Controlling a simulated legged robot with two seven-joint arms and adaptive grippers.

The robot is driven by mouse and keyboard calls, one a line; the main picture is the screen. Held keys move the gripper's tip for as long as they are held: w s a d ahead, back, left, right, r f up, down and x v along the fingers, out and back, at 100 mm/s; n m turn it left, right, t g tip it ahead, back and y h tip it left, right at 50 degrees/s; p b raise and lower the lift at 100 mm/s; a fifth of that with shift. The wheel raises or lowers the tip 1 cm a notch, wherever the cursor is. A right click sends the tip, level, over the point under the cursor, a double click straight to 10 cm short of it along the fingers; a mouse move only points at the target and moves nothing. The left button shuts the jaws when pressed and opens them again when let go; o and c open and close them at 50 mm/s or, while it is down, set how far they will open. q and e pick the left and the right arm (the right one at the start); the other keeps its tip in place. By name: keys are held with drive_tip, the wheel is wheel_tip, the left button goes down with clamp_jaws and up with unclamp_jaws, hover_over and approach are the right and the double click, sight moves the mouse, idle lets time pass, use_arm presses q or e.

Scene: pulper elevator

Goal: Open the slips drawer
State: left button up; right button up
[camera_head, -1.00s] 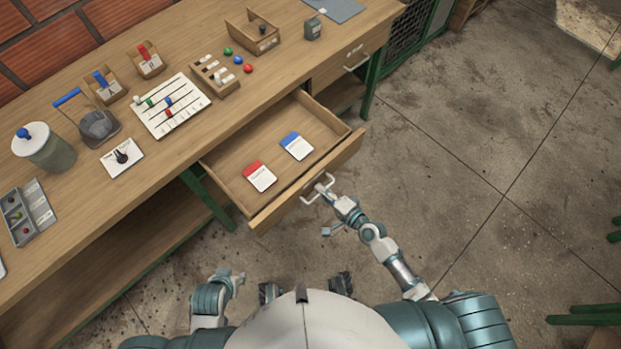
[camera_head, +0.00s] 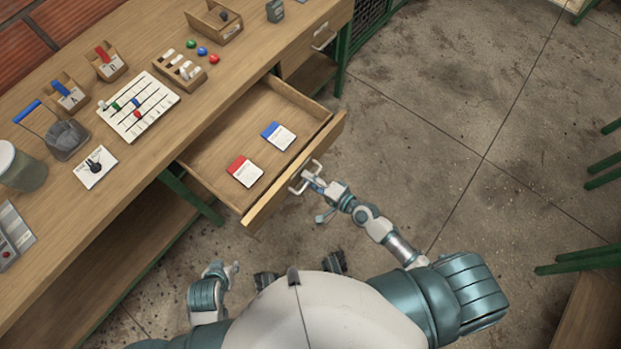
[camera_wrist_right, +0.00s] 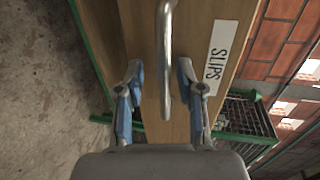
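The slips drawer (camera_head: 252,215) is a wooden drawer pulled well out from under the bench top. It holds a red-and-white slip pad (camera_head: 244,171) and a blue-and-white slip pad (camera_head: 278,136). Its front carries a "SLIPS" label (camera_wrist_right: 216,57), seen in the right wrist view. My right gripper (camera_wrist_right: 160,88) is open, with its blue-padded fingers on either side of the metal handle (camera_wrist_right: 165,60) and gaps between. In the head view the handle (camera_head: 297,187) is beside its fingertips. My left gripper (camera_head: 234,271) is low near my body, away from the bench; its finger state is unclear.
A closed drawer (camera_head: 316,42) is further right. Floor right of my right arm is clear; green-legged furniture (camera_head: 590,258) stands at far right.

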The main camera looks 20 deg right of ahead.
drive_tip(key=shift+r, duration=0.1)
drive_tip(key=shift+s+d, duration=0.15)
drive_tip(key=v, duration=1.1)
drive_tip(key=shift+s+d, duration=0.2)
